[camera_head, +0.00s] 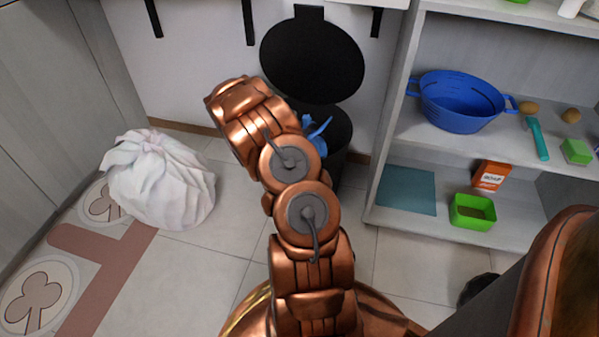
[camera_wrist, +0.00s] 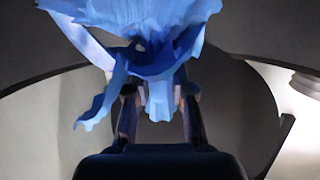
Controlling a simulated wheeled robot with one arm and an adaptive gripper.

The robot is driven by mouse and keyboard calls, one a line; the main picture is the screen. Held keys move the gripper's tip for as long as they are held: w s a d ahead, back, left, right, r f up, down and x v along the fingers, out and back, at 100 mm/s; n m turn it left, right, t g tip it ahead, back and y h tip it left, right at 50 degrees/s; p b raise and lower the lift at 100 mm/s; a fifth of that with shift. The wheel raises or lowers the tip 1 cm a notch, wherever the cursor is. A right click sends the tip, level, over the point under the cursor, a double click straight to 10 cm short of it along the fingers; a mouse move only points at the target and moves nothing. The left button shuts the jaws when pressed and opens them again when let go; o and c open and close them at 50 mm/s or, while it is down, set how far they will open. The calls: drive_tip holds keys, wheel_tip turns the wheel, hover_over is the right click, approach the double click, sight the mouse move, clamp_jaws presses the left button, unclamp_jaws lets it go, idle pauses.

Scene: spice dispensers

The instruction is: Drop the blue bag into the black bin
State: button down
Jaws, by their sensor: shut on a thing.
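The blue bag (camera_wrist: 140,45) fills the upper middle of the wrist view, with its gathered part between the fingers of my gripper (camera_wrist: 160,105). My gripper is shut on it. In the head view a small part of the blue bag (camera_head: 318,132) shows beside my arm, at the mouth of the black bin (camera_head: 338,158). My arm hides the gripper and much of the bin there. The bin's round black lid (camera_head: 312,60) stands open against the wall. I cannot tell how deep the bag sits in the bin.
A white tied bag (camera_head: 160,180) lies on the floor to the left. A shelf unit (camera_head: 400,130) stands close to the bin's right, holding a blue colander (camera_head: 460,103), a soap box (camera_head: 492,177) and a green container (camera_head: 472,212).

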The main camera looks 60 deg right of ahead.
drive_tip(key=c, duration=0.9)
unclamp_jaws()
drive_tip(key=shift+r, duration=0.1)
drive_tip(key=shift+r, duration=4.95)
